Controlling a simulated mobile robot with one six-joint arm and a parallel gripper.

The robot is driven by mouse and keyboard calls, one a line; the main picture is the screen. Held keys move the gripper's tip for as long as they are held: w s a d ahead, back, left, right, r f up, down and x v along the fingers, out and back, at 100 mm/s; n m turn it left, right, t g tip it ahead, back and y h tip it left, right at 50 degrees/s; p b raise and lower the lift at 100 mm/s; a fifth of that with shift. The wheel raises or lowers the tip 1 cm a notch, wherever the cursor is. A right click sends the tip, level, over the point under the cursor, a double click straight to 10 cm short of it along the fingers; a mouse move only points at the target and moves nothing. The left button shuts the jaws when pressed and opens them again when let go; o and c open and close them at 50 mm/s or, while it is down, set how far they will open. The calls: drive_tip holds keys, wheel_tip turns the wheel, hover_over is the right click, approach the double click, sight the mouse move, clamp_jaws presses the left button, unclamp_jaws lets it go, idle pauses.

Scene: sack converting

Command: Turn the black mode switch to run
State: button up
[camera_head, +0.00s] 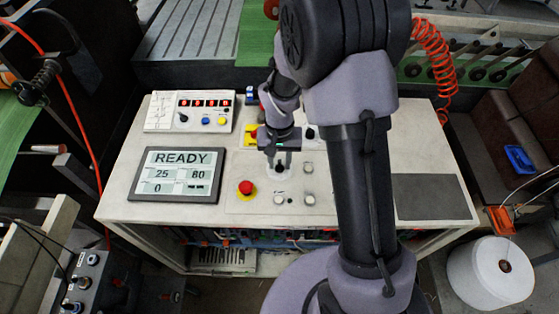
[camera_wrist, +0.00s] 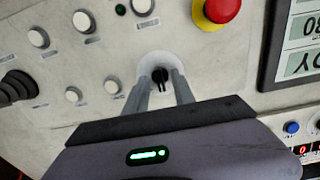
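The black mode switch (camera_wrist: 160,76) sits on a round white plate (camera_wrist: 155,61) on the control panel. In the wrist view its knob shows between the two fingers of my gripper (camera_wrist: 160,79). The fingers are apart, one on each side of the knob, with a visible gap around it. I cannot tell whether the fingertips reach down to the plate. The switch's position marks are not readable.
A red mushroom button (camera_head: 246,187) stands close by, left of my gripper. A display (camera_head: 177,174) reads READY. Several white buttons (camera_wrist: 115,84) surround the switch. A button box (camera_head: 189,111) lies behind, and a dark mat (camera_head: 430,196) lies at the right.

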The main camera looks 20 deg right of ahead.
clamp_jaws()
drive_tip(key=m+b, duration=0.2)
drive_tip(key=m, duration=0.1)
drive_tip(key=shift+f+m, duration=0.1)
drive_tip(key=shift+m, duration=0.3)
drive_tip(key=m+b, duration=0.2)
drive_tip(key=m, duration=0.2)
drive_tip(key=shift+m+b, duration=0.35)
drive_tip(key=shift+m, duration=0.35)
unclamp_jaws()
